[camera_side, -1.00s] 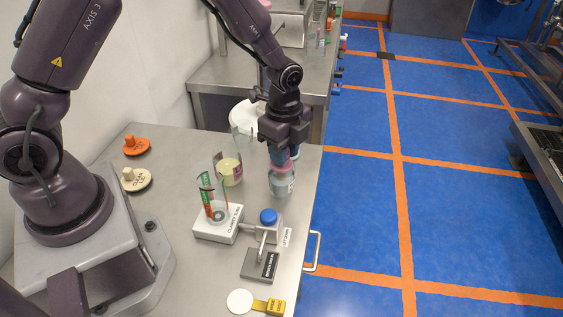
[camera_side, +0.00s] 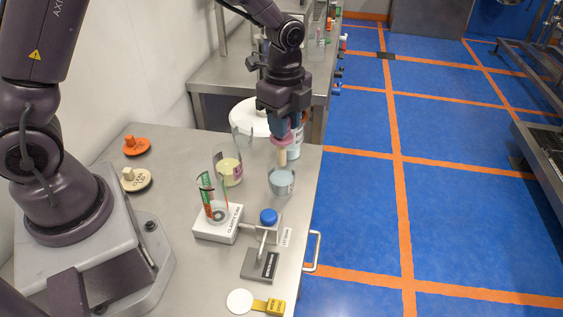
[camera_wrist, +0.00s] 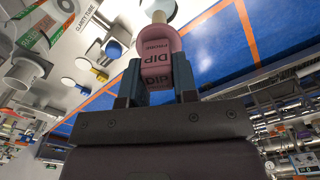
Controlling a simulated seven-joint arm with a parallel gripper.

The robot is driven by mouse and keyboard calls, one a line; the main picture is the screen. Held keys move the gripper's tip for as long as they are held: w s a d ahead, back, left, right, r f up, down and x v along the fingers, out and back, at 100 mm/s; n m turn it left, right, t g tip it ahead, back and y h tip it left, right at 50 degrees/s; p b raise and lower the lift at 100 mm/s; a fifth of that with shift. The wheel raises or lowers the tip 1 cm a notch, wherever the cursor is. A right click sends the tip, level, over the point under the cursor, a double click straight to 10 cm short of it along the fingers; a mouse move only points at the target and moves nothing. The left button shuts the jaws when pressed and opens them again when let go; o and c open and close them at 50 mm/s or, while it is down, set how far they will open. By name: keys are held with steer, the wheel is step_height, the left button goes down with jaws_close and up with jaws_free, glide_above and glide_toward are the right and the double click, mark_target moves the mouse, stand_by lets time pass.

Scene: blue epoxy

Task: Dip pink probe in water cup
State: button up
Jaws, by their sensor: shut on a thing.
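My gripper (camera_side: 284,128) is shut on the pink probe (camera_side: 282,142) and holds it upright. In the wrist view the probe's pink handle (camera_wrist: 156,52), lettered DIP, sits between the two fingers. Its pale beige rod (camera_side: 282,158) points down. The water cup (camera_side: 282,185), a clear cup with pale bluish content, stands on the steel table right below the probe. The rod's tip shows at about the far side of the cup's rim; I cannot tell whether it is just inside or just above it.
A clear beaker with pale yellow content (camera_side: 230,173) stands left of the cup. The clarity tube (camera_side: 212,205) stands on a white base in front. A blue-topped fixture (camera_side: 268,217) is nearer the front. A white round container (camera_side: 249,118) is behind. The table's right edge is close to the cup.

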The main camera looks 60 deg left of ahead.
steer(key=shift+r, duration=2)
